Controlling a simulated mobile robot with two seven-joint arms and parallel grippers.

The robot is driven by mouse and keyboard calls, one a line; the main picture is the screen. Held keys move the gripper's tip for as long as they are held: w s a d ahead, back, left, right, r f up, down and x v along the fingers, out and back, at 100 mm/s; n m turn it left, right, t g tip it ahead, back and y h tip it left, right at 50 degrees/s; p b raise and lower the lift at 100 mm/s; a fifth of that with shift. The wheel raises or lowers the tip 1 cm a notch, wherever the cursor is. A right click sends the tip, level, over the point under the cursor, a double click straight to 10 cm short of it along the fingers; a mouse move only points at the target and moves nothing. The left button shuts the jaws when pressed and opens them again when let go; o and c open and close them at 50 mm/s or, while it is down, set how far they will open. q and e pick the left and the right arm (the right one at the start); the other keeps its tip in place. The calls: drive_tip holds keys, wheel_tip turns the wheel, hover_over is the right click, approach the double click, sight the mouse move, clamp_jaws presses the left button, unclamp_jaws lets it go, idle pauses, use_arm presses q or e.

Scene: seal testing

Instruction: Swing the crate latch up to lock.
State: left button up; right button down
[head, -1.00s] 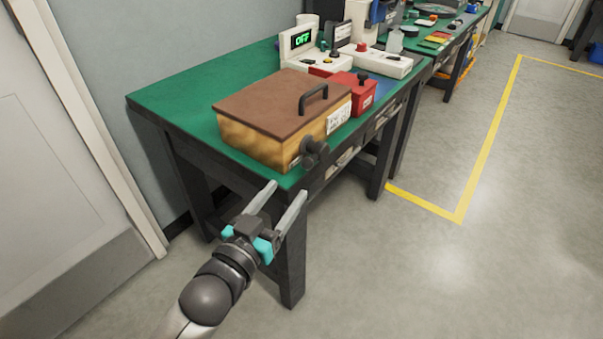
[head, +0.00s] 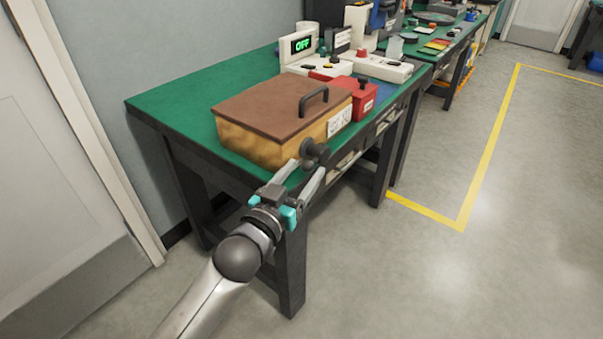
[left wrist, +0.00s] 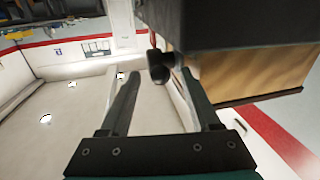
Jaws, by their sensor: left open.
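The wooden crate (head: 255,142) with a brown lid (head: 270,102) and a black lid handle (head: 313,97) sits on the green bench top. Its dark latch (head: 316,152), with a rounded knob, sticks out from the crate's front near corner. My left gripper (head: 307,172) is open, its two fingers pointing at the latch from the front left. In the left wrist view the latch knob (left wrist: 159,72) shows beyond the fingertips, between the two fingers; whether they touch it I cannot tell. My right gripper is not in view.
The bench (head: 165,108) has a dark front edge just below the latch. A red box (head: 360,97) stands beside the crate, with a white device showing OFF (head: 302,48) behind. The floor (head: 420,270) in front is clear.

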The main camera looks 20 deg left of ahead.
use_arm(q)
clamp_jaws()
idle(0.3)
idle(0.3)
